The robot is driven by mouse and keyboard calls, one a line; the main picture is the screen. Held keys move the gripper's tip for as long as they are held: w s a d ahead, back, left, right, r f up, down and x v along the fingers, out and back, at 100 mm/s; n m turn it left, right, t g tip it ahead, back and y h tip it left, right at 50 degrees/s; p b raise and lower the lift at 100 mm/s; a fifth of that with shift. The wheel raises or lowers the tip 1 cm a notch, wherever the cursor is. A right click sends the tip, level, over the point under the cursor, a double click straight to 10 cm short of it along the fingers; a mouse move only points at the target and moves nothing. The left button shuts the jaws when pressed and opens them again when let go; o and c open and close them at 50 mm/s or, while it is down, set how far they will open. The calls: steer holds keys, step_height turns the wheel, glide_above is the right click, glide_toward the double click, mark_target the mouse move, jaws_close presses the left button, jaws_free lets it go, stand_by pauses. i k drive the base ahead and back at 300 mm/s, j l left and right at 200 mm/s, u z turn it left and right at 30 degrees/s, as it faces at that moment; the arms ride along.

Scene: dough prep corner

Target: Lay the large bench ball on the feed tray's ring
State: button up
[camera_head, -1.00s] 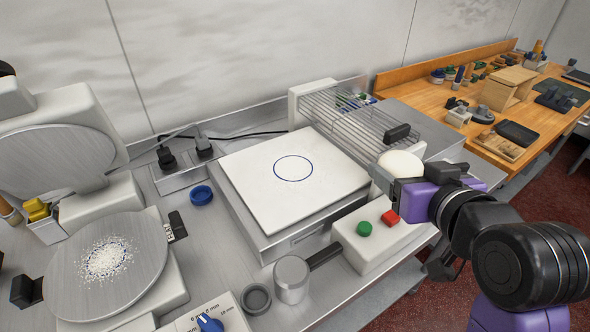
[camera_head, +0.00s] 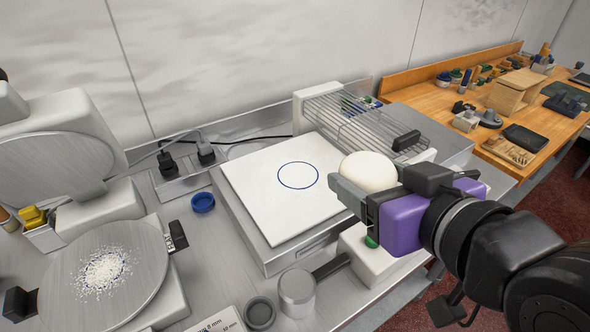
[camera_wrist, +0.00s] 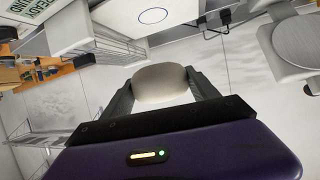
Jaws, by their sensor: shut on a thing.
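The large bench ball (camera_head: 369,171), smooth and off-white, is held between the fingers of my gripper (camera_head: 362,190). In the wrist view the ball (camera_wrist: 160,84) fills the gap between both fingers. The feed tray (camera_head: 262,203) is a flat white square plate with a thin blue ring (camera_head: 298,188) drawn on it. The ring is empty. In the head view my gripper and the ball are to the right of the ring, by the tray's right edge. The ball looks raised above the tray, but the exact height is hard to tell.
A wire guard (camera_head: 352,122) stands behind the tray. A control box with a green button (camera_head: 371,241) is partly hidden below my gripper. A metal cup with a dark handle (camera_head: 297,290) stands in front of the tray. A floured round plate (camera_head: 135,255) is at left.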

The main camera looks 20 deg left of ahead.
mark_target(297, 175)
steer(key=i+j, duration=0.7)
steer(key=j, duration=0.15)
